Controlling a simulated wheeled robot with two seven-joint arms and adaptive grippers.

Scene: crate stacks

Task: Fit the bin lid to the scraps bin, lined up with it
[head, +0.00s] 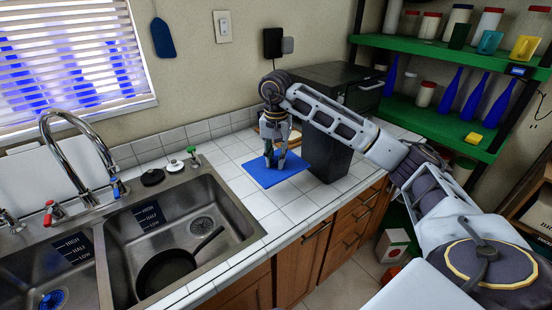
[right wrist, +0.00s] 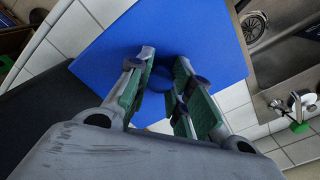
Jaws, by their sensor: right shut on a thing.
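The bin lid (head: 272,176) is a flat blue square plate, low over the tiled counter, to the left of a dark bin. It fills the middle of the right wrist view (right wrist: 110,60). My right gripper (head: 276,163) points down and is shut on the lid's small blue knob, which shows between the green-padded fingers (right wrist: 170,95). The scraps bin appears to be the tall dark box (head: 328,158) on the counter, partly behind my right arm; its top is largely hidden. I cannot tell whether the lid touches the counter. My left gripper is not in view.
A double sink with a pan (head: 168,272) and a tall faucet (head: 62,150) lies to the left. A black appliance (head: 325,75) stands behind the bin. Green shelves (head: 440,105) with bottles and jars are at right. Bare tiles (head: 300,208) lie in front of the lid.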

